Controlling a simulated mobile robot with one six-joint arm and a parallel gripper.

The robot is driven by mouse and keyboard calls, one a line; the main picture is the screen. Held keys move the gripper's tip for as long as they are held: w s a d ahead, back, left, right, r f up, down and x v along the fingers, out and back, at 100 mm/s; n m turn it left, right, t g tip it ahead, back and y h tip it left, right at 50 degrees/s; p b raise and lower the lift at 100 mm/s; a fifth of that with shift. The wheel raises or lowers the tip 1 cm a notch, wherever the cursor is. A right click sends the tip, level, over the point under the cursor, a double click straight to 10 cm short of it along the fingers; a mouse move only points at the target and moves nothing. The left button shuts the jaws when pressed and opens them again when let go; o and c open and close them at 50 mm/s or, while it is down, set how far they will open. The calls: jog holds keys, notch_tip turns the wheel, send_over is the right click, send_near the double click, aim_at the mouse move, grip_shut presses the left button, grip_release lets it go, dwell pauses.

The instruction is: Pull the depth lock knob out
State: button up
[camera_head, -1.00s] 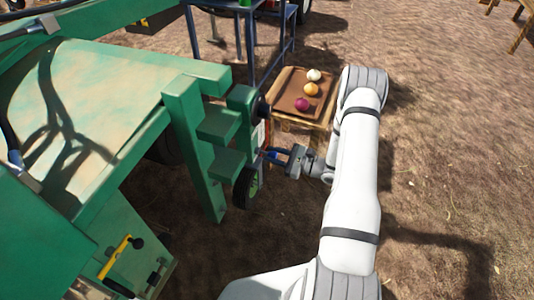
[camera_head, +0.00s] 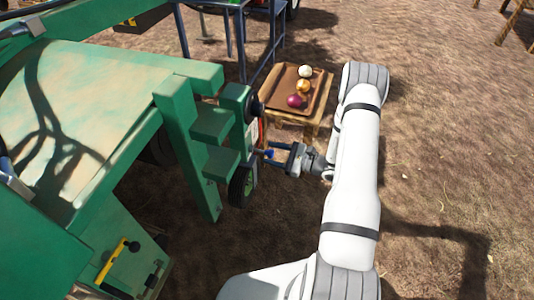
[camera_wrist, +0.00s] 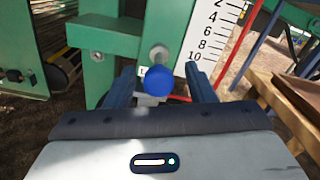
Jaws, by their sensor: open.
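The depth lock knob is a round blue knob (camera_wrist: 160,81) on a short metal stem, set in the green post beside a white numbered depth scale (camera_wrist: 213,30). In the wrist view the knob sits between the two blue fingers of my gripper (camera_wrist: 161,90), which are apart, one on each side. I cannot tell whether either finger touches it. In the head view my gripper (camera_head: 279,156) reaches leftward to the small blue knob (camera_head: 268,153) on the green machine's right side. The knob's stem is partly hidden there.
A wooden stand with a brown tray (camera_head: 313,92) holding a white, an orange and a purple onion stands behind my gripper. Green machine beams (camera_head: 187,140) are close on the left. Open dirt ground lies to the right.

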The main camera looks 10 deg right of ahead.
jog(key=p+v, duration=0.1)
jog(key=v, duration=0.6)
jog(key=shift+d, duration=0.2)
jog(key=s+a+r+n+g+h+p, duration=0.1)
jog(key=s+a+r+n+g+p, duration=0.3)
jog(key=r, duration=0.6)
jog(key=s+a+r+n+g+h+p, duration=0.25)
jog(key=r+n+g+p, duration=0.2)
jog(key=r, duration=0.65)
jog(key=s+a+r+n+g+h+p, duration=0.1)
jog(key=s+a+r+n+g+p, duration=0.3)
jog(key=r, duration=0.6)
jog(key=s+r+n+t+h+p, duration=0.1)
jog(key=s+r+n+h+p, duration=0.1)
jog(key=r+p, duration=0.3)
jog(key=s+d+r+n+t+h+p, duration=0.1)
jog(key=s+r+h+p, duration=0.4)
jog(key=r, duration=0.8)
jog(key=s+d+r+n+t+h+p, duration=0.1)
jog(key=s+r+n+t+h+p, duration=0.2)
jog(key=r, duration=0.6)
jog(key=s+n+p, duration=0.1)
jog(key=n+p, duration=0.1)
jog(key=shift+s+h+p, duration=0.2)
jog(key=shift+h+p, duration=0.1)
jog(key=shift+h, duration=0.05)
jog(key=shift+d+t, duration=0.1)
jog(key=shift+t, duration=0.15)
jog(key=shift+n, duration=0.25)
